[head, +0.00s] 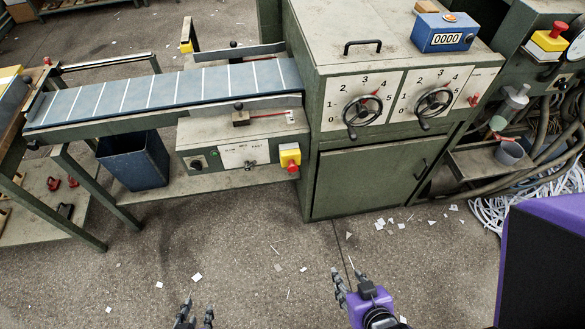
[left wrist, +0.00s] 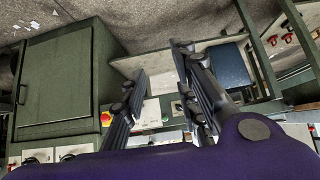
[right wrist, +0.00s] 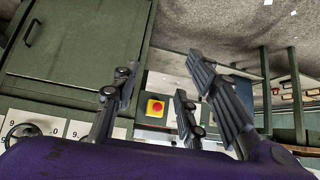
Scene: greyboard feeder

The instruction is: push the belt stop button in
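The belt stop button is a red knob (head: 292,164) on a yellow box (head: 290,151), at the right end of the control box under the conveyor belt. It also shows between the fingers in the right wrist view (right wrist: 155,107), and small beside a finger in the left wrist view (left wrist: 106,117). My right gripper (head: 350,276) is open and empty, apart from the button, lower and to its right in the head view. My left gripper (head: 196,308) is open and empty at the bottom edge, further from the button. Nothing hides the button in the head view.
The blue belt (head: 165,93) runs above the control box (head: 235,150). A green cabinet (head: 365,178) with two handwheels stands right of the button. A blue bin (head: 133,160) sits left, under the belt. Another red button (head: 557,29) is at far right. The floor in front is open, with paper scraps.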

